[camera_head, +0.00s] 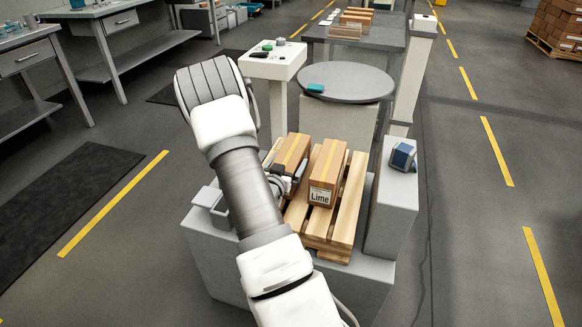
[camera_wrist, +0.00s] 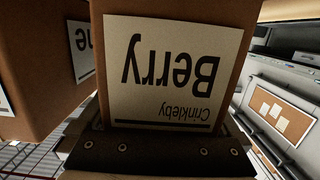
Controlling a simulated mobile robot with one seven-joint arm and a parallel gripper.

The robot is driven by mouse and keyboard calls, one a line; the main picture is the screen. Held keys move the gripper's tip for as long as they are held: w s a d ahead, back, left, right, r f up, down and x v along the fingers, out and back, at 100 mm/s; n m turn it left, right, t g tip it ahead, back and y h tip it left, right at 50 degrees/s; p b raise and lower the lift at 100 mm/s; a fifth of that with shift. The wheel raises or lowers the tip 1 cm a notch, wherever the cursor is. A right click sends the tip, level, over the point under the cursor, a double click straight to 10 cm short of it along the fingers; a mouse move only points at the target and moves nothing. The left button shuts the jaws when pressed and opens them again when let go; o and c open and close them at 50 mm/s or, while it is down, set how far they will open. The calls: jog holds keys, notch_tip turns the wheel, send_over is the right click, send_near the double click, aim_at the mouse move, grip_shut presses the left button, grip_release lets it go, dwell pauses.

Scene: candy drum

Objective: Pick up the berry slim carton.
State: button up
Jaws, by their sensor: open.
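The berry carton (camera_wrist: 175,72) fills the middle of the wrist view, brown with a white label reading "Berry" and "Crinkleby" upside down. In the head view, a brown taped carton (camera_head: 292,150) on the wooden pallet appears to be this one; its label is hidden there. My gripper (camera_head: 284,178) is at its near side, partly hidden by my arm. In the wrist view my open gripper (camera_wrist: 165,135) is right in front of the label face. Its fingers are mostly hidden, so I cannot tell whether they touch the carton.
The Lime carton (camera_head: 325,178) stands close to the right on the pallet (camera_head: 345,215); it also shows at left in the wrist view (camera_wrist: 40,65). A blue device (camera_head: 402,156) sits on the grey block at right. A round table (camera_head: 345,84) stands behind.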

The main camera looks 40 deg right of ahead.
jog(key=shift+c, duration=0.2)
jog(key=c, duration=1.4)
jog(key=shift+w+r, duration=0.1)
jog(key=shift+c, duration=0.6)
